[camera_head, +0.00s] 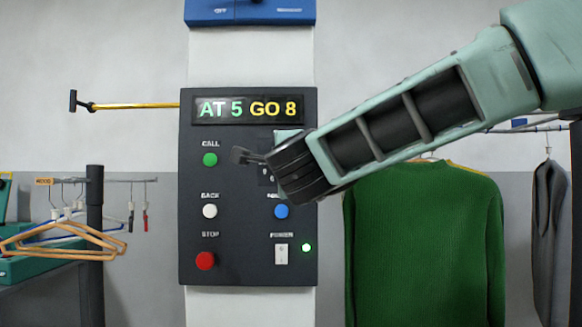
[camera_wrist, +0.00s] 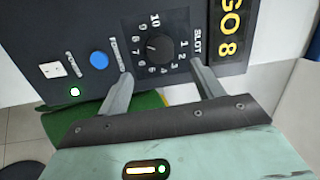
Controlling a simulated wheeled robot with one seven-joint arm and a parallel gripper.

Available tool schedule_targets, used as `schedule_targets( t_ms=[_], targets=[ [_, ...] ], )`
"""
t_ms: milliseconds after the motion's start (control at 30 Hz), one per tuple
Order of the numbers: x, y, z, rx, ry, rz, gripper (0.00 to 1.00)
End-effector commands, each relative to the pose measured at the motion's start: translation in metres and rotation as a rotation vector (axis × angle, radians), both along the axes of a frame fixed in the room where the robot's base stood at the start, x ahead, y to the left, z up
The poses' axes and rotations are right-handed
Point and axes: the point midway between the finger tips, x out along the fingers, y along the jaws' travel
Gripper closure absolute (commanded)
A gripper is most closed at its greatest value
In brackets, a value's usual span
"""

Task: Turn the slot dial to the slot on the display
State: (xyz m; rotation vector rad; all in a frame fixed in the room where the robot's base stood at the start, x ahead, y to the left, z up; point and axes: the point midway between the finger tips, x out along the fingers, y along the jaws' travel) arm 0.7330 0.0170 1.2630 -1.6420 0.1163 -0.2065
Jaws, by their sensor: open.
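The display (camera_head: 248,109) on the dark control panel (camera_head: 228,250) reads "AT 5 GO 8"; its "GO 8" part (camera_wrist: 227,30) shows sideways in the wrist view. The slot dial (camera_wrist: 160,47) is a round black knob ringed by white numbers under the word SLOT. A small light mark shows on its left side in the wrist view; I cannot tell surely which number it points to. My gripper (camera_wrist: 160,76) is open and empty, its two fingertips apart in front of the panel near the dial. In the head view my gripper (camera_head: 240,155) hides most of the dial.
Green (camera_head: 210,160), white (camera_head: 210,211), red (camera_head: 205,261) and blue (camera_head: 281,211) buttons and a power switch (camera_head: 281,254) sit close around the dial. A green sweater (camera_head: 425,250) hangs right of the panel. Wooden hangers (camera_head: 70,240) are at left.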

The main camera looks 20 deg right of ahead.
Motion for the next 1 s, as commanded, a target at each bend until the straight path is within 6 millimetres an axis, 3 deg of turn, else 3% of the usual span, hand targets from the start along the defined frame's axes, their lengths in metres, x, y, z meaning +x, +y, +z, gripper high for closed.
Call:
schedule_targets(
  t_ms=[200, 400, 600, 1000],
  targets=[
    [-0.051, 0.010, -0.003, 0.000, -0.001, 0.002, 0.33],
    [-0.081, 0.017, -0.005, 0.000, 0.000, 0.001, 0.33],
    [-0.093, 0.019, -0.007, -0.001, 0.000, 0.001, 0.33],
    [-0.093, 0.019, -0.007, -0.001, 0.001, 0.000, 0.33]
  ],
)
